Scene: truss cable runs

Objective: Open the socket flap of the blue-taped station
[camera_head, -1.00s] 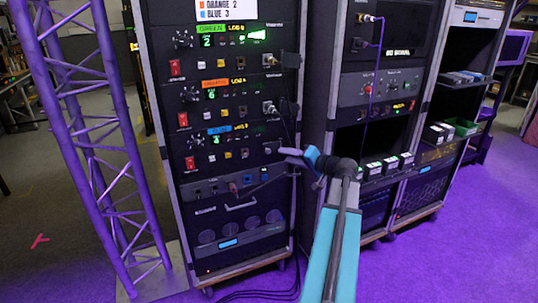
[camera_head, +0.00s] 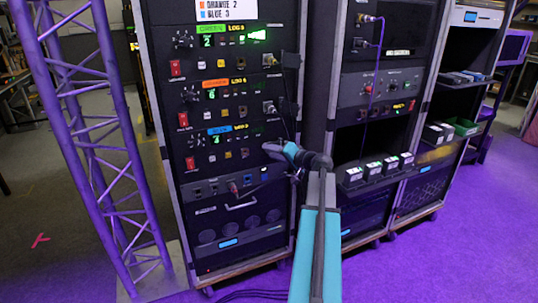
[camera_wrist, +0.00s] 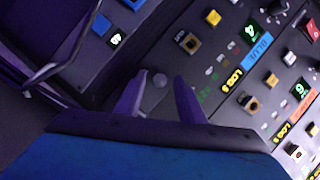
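The blue-taped station is the third row of the left rack, with its blue tape label (camera_head: 218,130) above the controls. The label also shows in the wrist view (camera_wrist: 258,47), at upper right. My gripper (camera_head: 268,147) is at the right end of this row and covers part of it. In the wrist view my gripper (camera_wrist: 160,88) is open, with its two purple-lit fingers apart.
The orange-taped row (camera_head: 215,83) and green-taped row (camera_head: 211,29) lie above. A metal handle (camera_wrist: 62,45) sticks out at left in the wrist view. A second rack (camera_head: 378,90) stands to the right, and a purple-lit truss (camera_head: 95,130) to the left.

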